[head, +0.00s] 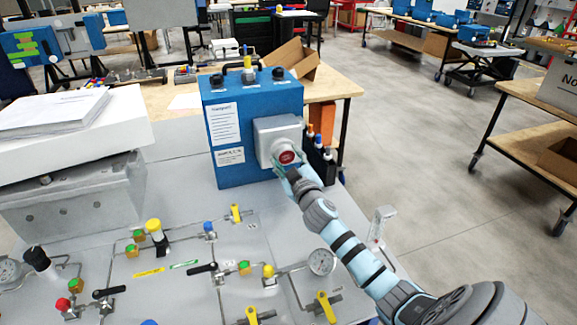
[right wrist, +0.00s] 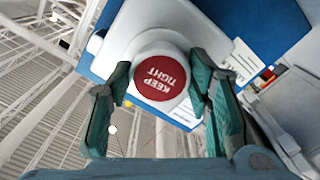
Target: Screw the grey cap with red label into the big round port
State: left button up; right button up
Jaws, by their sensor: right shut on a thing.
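The grey cap with the red "KEEP TIGHT" label (head: 287,157) is at the front of the pale grey housing (head: 272,129) on the blue analyser (head: 225,165). In the right wrist view the cap (right wrist: 160,77) faces the camera, its lettering turned nearly upside down. My right gripper (head: 288,165) is shut on the cap, with one teal finger at each side in the right wrist view. The big round port is hidden behind the cap. How deep the cap sits cannot be told. My left gripper is not in view.
A grey panel with pipes, coloured valves and gauges (head: 321,262) lies in front of the analyser. Marker-like items stand in a dark holder (head: 318,155) at its right. An open cardboard box (head: 291,58) is on the table behind. The floor at right is open.

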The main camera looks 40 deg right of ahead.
jog(key=m+b, duration=0.2)
jog(key=m, duration=0.2)
jog(key=shift+f+m+b, duration=0.15)
jog(key=shift+m+b, duration=0.15)
jog(key=m+b, duration=0.2)
jog(key=m, duration=0.2)
jog(key=shift+m, duration=0.3)
jog(key=m+b, duration=0.3)
jog(key=m, duration=0.2)
jog(key=shift+w+a, duration=0.1)
jog(key=shift+m+b, duration=0.4)
jog(key=shift+m, duration=0.5)
jog(key=shift+m+b, duration=0.35)
jog(key=shift+m, duration=0.85)
jog(key=shift+r, duration=0.25)
jog(key=o, duration=1.4)
jog(key=shift+c, duration=0.2)
